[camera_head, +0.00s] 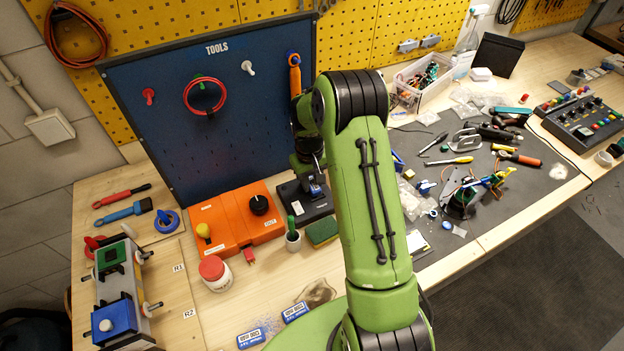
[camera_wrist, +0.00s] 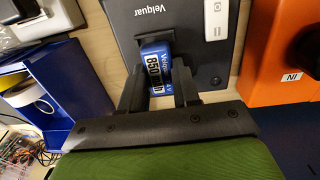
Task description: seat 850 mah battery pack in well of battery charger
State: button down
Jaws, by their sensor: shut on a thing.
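The battery charger (camera_wrist: 200,60) is a dark grey box marked Velquar. In the head view the charger (camera_head: 318,208) stands beside the orange box, partly behind my arm. My gripper (camera_wrist: 158,80) is shut on the blue 850 mAh battery pack (camera_wrist: 156,62), one finger on each side. In the head view my gripper (camera_head: 312,178) is mostly hidden by the arm, and the pack (camera_head: 315,189) shows as a small blue patch.
An orange box (camera_head: 226,226) stands left of the charger. A small cup (camera_head: 293,241) and a green sponge (camera_head: 322,232) are in front. Two blue packs (camera_head: 251,338) (camera_head: 295,312) lie near the front edge. The blue tool board (camera_head: 160,130) rises behind.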

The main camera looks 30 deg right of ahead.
aim_at(312, 183)
jog(key=shift+f, duration=0.2)
jog(key=c, duration=0.7)
grip_release()
jog(key=shift+c, duration=1.4)
jog(key=shift+r+p, duration=2.25)
jog(key=shift+r, duration=1.4)
jog(key=shift+f, duration=0.1)
